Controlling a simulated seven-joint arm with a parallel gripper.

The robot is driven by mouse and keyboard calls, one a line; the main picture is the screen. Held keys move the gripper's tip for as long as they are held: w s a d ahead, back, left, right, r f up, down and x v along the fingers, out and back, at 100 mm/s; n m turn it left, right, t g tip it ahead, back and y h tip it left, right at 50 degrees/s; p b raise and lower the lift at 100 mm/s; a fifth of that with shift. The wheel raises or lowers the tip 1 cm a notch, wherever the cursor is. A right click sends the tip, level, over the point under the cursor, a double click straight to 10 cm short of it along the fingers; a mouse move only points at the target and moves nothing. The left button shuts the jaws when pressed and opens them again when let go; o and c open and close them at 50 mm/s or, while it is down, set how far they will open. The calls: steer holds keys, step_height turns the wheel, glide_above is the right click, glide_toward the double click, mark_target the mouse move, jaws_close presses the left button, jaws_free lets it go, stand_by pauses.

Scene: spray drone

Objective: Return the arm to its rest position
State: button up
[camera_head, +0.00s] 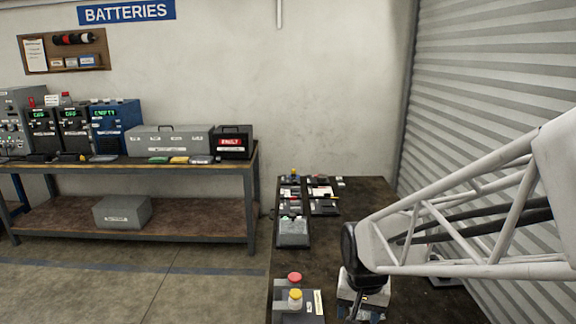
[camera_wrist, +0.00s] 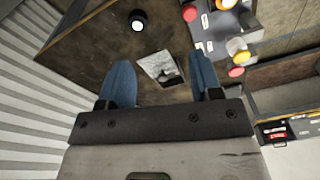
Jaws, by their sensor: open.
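My arm reaches in from the right in the head view, with my gripper (camera_head: 362,300) low over the dark workbench (camera_head: 345,240). In the wrist view my gripper (camera_wrist: 160,85) shows two blue fingers spread wide apart, with nothing held between them. Beyond the fingertips lies a small pale grey panel or plate (camera_wrist: 160,65) with a dark part on it. In the head view the fingertips are partly hidden by the wrist and a light grey block.
A box with a red knob (camera_head: 295,278) and a yellow knob (camera_head: 295,296) stands left of my gripper. Dark trays (camera_head: 292,243) lie farther back. A shuttered wall (camera_head: 490,80) borders the right. A battery bench (camera_head: 130,162) stands at left, with floor between.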

steer(key=s+d+r+n+t, duration=0.1)
steer(key=s+d+r, duration=0.3)
steer(key=s+r, duration=0.5)
steer(key=shift+s+r+n, duration=0.25)
steer(key=shift+s+n, duration=0.65)
steer(key=shift+s, duration=1.35)
